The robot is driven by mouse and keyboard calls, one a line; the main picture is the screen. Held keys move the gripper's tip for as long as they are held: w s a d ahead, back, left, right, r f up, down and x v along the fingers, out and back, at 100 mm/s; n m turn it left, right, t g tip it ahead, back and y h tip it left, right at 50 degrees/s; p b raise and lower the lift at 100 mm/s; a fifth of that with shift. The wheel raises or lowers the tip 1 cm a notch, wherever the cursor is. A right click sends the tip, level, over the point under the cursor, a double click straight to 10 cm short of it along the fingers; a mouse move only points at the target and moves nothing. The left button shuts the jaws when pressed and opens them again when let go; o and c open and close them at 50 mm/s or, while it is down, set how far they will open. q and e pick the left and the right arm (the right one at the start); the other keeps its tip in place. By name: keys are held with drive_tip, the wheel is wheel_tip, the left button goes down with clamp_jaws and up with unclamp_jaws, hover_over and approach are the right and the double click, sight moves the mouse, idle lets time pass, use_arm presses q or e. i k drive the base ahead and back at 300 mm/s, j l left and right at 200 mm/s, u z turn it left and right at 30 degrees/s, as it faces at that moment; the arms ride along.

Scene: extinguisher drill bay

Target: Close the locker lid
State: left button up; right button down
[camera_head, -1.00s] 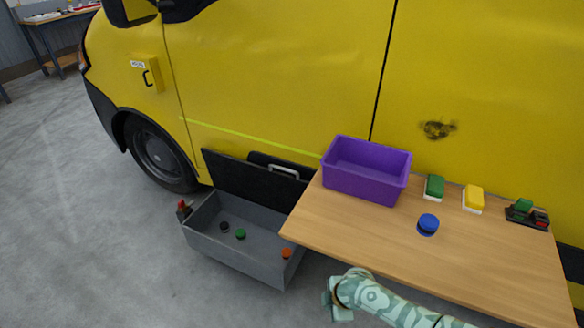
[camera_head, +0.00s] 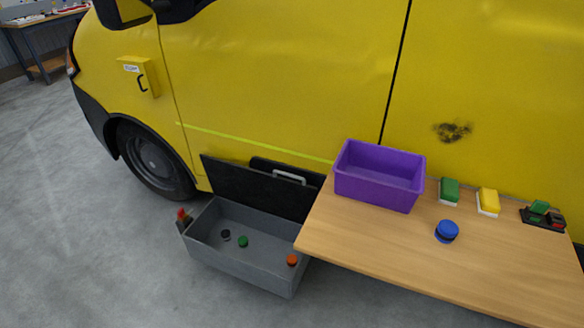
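The grey locker (camera_head: 235,264) stands on the floor in front of the yellow van, left of the table. Its black lid (camera_head: 245,190) is open, standing up and leaning back at the locker's far side. A light handle (camera_head: 289,177) shows near the lid's right end. Inside the locker lie a black puck (camera_head: 226,235), a green puck (camera_head: 243,242) and an orange puck (camera_head: 292,260). Neither of my grippers is in view.
A wooden table (camera_head: 400,255) overlaps the locker's right side in the picture. It holds a purple bin (camera_head: 372,192), a blue puck (camera_head: 447,231), green (camera_head: 449,190) and yellow (camera_head: 488,201) sponges. A red-topped item (camera_head: 184,217) is at the locker's left corner. Floor to the left is clear.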

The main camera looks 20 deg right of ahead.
sight(273, 195)
drive_tip(key=i+j+z, duration=0.1)
drive_tip(key=i+j, duration=0.4)
drive_tip(key=i+j+z, duration=0.1)
drive_tip(key=i+j, duration=0.35)
drive_tip(key=j, duration=0.25)
